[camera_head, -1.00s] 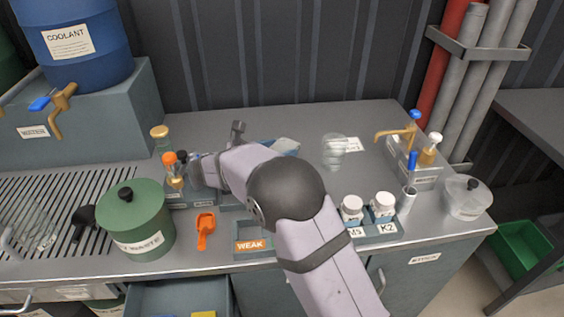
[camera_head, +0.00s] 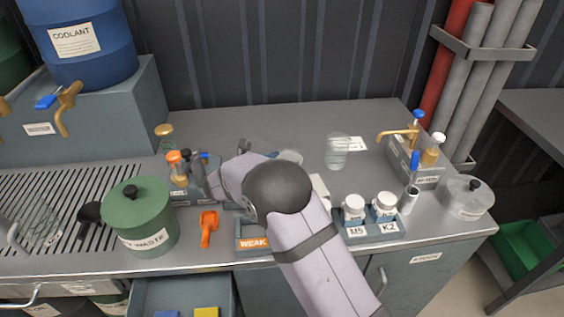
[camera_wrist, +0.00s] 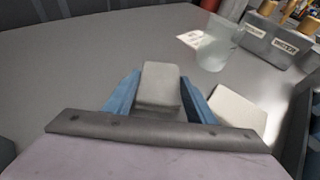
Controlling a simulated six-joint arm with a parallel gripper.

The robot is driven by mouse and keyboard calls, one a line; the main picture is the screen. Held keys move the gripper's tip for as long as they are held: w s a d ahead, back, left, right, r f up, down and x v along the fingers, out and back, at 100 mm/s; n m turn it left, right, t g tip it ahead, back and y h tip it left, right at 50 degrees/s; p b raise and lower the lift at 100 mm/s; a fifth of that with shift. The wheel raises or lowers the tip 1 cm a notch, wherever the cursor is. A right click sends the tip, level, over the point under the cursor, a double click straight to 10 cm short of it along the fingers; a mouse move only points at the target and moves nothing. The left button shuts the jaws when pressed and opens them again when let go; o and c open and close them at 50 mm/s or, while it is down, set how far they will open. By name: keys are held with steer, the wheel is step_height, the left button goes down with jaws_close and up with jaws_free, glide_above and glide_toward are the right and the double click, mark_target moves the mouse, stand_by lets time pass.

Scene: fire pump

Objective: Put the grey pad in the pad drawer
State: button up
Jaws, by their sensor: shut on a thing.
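The grey pad (camera_wrist: 158,88) stands between the two blue fingers of my gripper (camera_wrist: 160,80), which is shut on it. The pad's far end sticks out past the fingers. In the head view my arm hides most of the gripper. The pad drawer (camera_head: 150,293) is open below the counter's front edge at the bottom left. A blue pad (camera_head: 167,313) and a yellow pad (camera_head: 206,312) show inside it. My gripper is above the counter, behind and to the right of the drawer.
A pale pad (camera_wrist: 238,108) lies right of my gripper. A glass beaker (camera_head: 337,152) stands behind. The green waste pot (camera_head: 148,220), orange scoop (camera_head: 208,228) and WEAK tray (camera_head: 253,243) are near the front edge. White jars (camera_head: 354,207) stand to the right. The back middle counter is clear.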

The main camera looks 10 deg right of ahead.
steer(key=shift+f, duration=0.2)
steer(key=o, duration=1.1)
steer(key=shift+r, duration=0.1)
steer(key=shift+r, duration=0.15)
steer(key=b+v, duration=0.2)
steer(key=v, duration=0.9)
steer(key=shift+a, duration=0.1)
steer(key=shift+o, duration=0.5)
steer(key=shift+s+a, duration=0.3)
steer(key=shift+s, duration=0.1)
